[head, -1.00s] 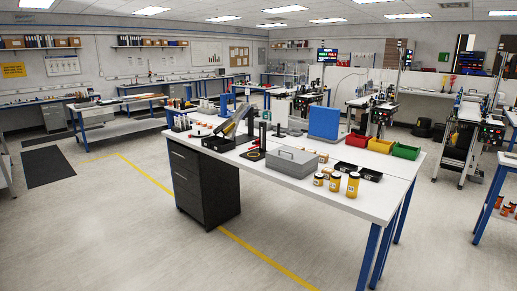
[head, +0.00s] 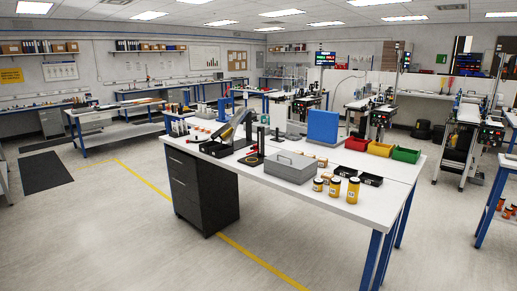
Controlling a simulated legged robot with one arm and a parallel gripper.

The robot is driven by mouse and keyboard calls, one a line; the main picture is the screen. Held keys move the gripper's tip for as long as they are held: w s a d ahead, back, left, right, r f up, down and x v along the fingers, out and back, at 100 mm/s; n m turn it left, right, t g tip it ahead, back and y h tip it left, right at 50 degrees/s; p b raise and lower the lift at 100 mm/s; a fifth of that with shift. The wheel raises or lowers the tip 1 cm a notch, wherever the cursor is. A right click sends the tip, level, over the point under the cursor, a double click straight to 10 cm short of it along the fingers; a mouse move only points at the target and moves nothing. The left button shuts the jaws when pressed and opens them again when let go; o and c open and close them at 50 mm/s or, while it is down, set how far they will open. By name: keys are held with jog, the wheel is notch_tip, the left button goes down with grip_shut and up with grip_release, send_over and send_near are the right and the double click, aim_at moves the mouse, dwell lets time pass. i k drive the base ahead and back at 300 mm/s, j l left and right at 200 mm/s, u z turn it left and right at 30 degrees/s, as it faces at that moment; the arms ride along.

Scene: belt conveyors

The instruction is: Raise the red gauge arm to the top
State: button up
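A black upright stand (head: 261,139) stands on the white workbench (head: 375,207), left of the grey lidded box. A small red part (head: 250,159) shows low beside it, at its base. This may be the red gauge arm, but it is too small to be sure. Another small red piece (head: 197,140) lies near the bench's left end, and I cannot tell what it is. My gripper is not in view.
The grey box (head: 290,168), yellow jars (head: 353,190), black trays (head: 345,172) and red, yellow and green bins (head: 380,149) share the bench. A dark drawer cabinet (head: 205,190) stands under its left end. The floor (head: 100,225) at left and in front is open.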

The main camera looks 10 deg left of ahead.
aim_at(254, 147)
jog(key=i+j+z, duration=0.15)
jog(key=i+j, duration=1.25)
jog(key=i, duration=0.2)
jog(key=i+j+z, duration=0.15)
jog(key=i+j, duration=1.3)
jog(key=j, duration=0.15)
